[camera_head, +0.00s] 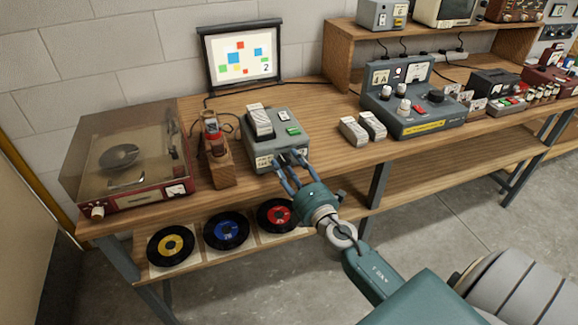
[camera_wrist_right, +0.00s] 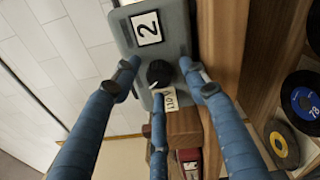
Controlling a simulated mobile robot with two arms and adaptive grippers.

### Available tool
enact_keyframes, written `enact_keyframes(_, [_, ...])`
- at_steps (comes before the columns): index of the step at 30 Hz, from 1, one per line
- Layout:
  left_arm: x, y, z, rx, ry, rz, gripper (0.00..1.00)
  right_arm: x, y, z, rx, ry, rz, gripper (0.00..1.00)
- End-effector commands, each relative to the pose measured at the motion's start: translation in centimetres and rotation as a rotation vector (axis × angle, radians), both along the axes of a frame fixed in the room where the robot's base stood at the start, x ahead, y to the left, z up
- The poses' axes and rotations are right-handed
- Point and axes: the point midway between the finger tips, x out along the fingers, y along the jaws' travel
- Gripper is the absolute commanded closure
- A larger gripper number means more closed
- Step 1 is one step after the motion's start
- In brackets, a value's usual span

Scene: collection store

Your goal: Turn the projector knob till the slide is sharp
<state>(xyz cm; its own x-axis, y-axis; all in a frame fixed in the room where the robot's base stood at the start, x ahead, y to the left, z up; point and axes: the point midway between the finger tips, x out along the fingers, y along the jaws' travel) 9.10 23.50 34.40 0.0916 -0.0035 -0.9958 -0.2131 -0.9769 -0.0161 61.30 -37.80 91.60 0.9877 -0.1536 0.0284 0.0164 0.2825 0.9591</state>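The grey projector (camera_head: 290,150) stands on the wooden bench, with a green button on top. The black knob (camera_wrist_right: 160,73) sits on its face in the right wrist view, beside a label reading 2. In the head view the knob is hidden by my right gripper (camera_head: 286,163). The blue fingers of the right gripper (camera_wrist_right: 158,76) are spread around the knob, with visible gaps to it. The screen (camera_head: 240,55) at the back shows coloured squares and a 2; its sharpness is hard to judge at this size. My left gripper is not in view.
A record player (camera_head: 125,160) with a clear lid and a wooden holder (camera_head: 220,165) stand left of the projector. Small white-topped blocks (camera_head: 362,127) and a grey console (camera_head: 415,110) stand to its right. Records (camera_head: 226,229) lie on the shelf below.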

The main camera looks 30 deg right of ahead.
Motion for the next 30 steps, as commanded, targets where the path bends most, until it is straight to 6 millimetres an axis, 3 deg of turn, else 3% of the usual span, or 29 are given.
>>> enact_keyframes(7, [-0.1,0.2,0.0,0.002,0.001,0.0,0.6,-1.3,0.3,-0.1,0.002,0.001,0.001,0.56])
enact_keyframes(16, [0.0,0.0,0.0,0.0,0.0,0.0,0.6,-7.5,1.1,-0.4,0.007,0.003,-0.005,0.56])
enact_keyframes(22, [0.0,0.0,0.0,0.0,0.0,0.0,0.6,-10.3,1.5,-0.4,0.006,0.002,-0.004,0.56])
enact_keyframes(30, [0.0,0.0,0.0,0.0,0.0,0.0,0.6,-11.9,1.8,-0.4,0.0,0.0,-0.001,0.56])
